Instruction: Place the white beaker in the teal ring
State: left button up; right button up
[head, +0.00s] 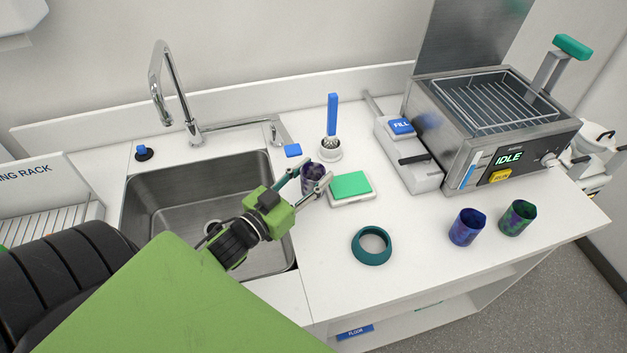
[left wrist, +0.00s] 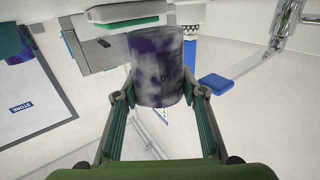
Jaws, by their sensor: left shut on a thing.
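My left gripper (head: 305,182) is shut on a white beaker with dark purple blotches (head: 313,174), between the sink and the green-topped pad. In the left wrist view the beaker (left wrist: 160,72) sits between the two fingers (left wrist: 160,98), and part of its printed label shows. Whether it touches the counter is hard to tell. The teal ring (head: 371,259) lies flat and empty on the counter, to the right of and nearer than the gripper. My right gripper is not in view.
The green-topped pad (head: 351,186) stands close right of the held beaker, with a blue-handled brush (head: 332,118) behind. A blue-purple beaker (head: 466,228) and a green-purple beaker (head: 517,218) stand right of the ring. The sink (head: 160,232) is left. Counter around the ring is clear.

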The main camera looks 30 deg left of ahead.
pick_arm(q)
notch_tip(320, 180, down, 2)
jog(key=shift+d+f, duration=0.1)
jog(key=shift+f, duration=0.15)
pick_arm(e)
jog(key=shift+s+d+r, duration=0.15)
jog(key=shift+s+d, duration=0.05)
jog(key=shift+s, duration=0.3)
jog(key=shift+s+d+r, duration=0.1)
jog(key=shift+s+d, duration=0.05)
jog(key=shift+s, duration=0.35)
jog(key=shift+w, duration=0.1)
pick_arm(q)
jog(key=shift+f, duration=0.15)
jog(key=o, duration=1)
jog(key=shift+o, duration=0.2)
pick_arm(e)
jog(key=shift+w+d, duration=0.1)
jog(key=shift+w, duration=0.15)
